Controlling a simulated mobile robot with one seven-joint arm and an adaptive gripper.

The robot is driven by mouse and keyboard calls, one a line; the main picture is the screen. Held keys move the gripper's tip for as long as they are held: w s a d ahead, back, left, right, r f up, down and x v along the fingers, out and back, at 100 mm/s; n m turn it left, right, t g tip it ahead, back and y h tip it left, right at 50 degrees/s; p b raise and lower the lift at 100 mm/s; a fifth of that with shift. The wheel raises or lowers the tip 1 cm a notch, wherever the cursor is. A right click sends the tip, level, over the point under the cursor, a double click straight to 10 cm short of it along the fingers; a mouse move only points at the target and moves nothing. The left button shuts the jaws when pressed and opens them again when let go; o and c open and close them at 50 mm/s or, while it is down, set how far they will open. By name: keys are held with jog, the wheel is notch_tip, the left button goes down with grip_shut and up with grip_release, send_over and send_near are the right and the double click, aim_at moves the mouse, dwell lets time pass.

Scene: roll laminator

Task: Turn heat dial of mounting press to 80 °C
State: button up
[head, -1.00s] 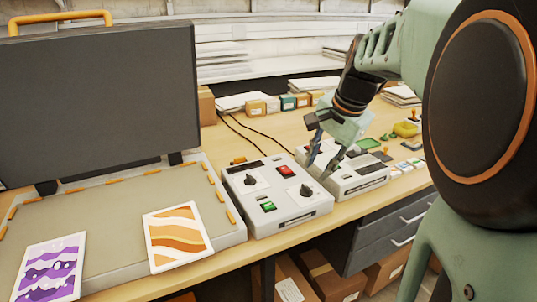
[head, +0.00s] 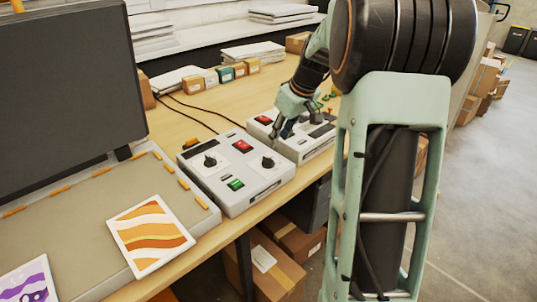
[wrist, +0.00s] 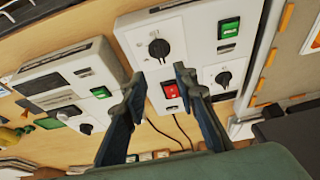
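The mounting press has a dark lid (head: 65,85) standing open and a flat bed (head: 90,215) at the left. A pale control box (head: 222,205) beside it carries a left dial (head: 210,161), a right dial (head: 268,163), a red switch (head: 242,146) and a green switch (head: 235,184). Both dials are black with pointers; their scale marks are too small to read. My gripper (head: 279,136) is open and empty, above the box's back right side. In the wrist view, its fingers (wrist: 158,76) are apart near the right dial (wrist: 159,48) and red switch (wrist: 171,90), touching neither.
A second pale machine (head: 316,148) stands just right of the control box, close to my gripper. Small boxes (head: 227,73) and cables lie behind. Cartons (head: 268,270) sit under the bench.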

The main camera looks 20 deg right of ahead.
aim_at(269, 158)
jog(key=p+x, duration=0.1)
jog(key=x, duration=0.9)
jog(key=shift+f, duration=0.2)
grip_shut()
